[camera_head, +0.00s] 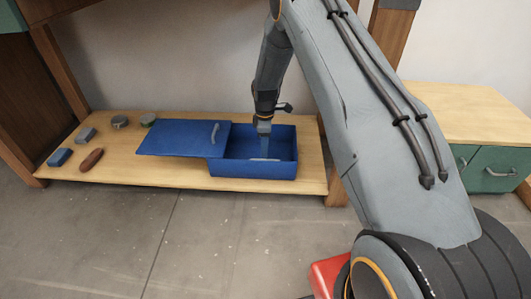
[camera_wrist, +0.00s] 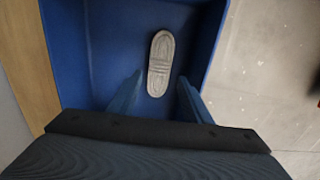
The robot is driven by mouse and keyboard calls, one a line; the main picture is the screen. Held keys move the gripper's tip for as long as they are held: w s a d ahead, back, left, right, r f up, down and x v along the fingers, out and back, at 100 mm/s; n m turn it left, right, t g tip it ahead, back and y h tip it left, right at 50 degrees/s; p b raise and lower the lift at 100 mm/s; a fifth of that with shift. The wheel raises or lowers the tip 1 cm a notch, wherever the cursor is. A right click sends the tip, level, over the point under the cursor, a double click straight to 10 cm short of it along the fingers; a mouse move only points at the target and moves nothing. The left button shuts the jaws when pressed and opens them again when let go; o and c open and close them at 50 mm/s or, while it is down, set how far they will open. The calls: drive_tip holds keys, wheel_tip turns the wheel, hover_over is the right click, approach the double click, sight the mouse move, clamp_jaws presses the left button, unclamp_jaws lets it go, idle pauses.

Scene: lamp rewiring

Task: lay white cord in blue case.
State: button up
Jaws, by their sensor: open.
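The blue case (camera_head: 253,170) stands open on the low wooden shelf. Its blue lid (camera_head: 180,138), with a grey handle, lies to the left and reaches the case's left side. The white cord (camera_wrist: 160,62) is a flat, pale oval bundle on the floor of the case in the wrist view. In the head view it shows as a thin pale strip (camera_head: 264,159). My gripper (camera_wrist: 158,98) points down into the case. Its two blue fingers are apart, on either side of the cord's near end, with gaps between. Nothing is held.
On the shelf's left are a grey-blue block (camera_head: 86,134), a blue block (camera_head: 59,157), a brown oval item (camera_head: 91,159) and two small round items (camera_head: 120,121) (camera_head: 148,120). The case walls surround my gripper closely.

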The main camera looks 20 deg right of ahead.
drive_tip(key=s+a+r+m+p, duration=0.1)
drive_tip(key=s+a+r, duration=0.2)
drive_tip(key=a+r, duration=0.45)
drive_tip(key=s+a+r+m+p, duration=0.1)
drive_tip(key=s+a+r, duration=0.25)
drive_tip(key=r, duration=0.65)
drive_tip(key=s+a+r+m, duration=0.2)
drive_tip(key=s+a+r, duration=0.7)
drive_tip(key=s+r, duration=0.35)
drive_tip(key=s+r+m+y, duration=0.1)
drive_tip(key=s+r, duration=0.2)
drive_tip(key=s, duration=1.1)
drive_tip(key=s+a+r+m, duration=0.1)
drive_tip(key=s+r+m, duration=0.1)
drive_tip(key=s, duration=1.2)
drive_tip(key=shift+s+a+r+m+y, duration=0.3)
drive_tip(key=shift+r+y, duration=0.1)
drive_tip(key=shift+r, duration=0.25)
drive_tip(key=shift+r, duration=0.2)
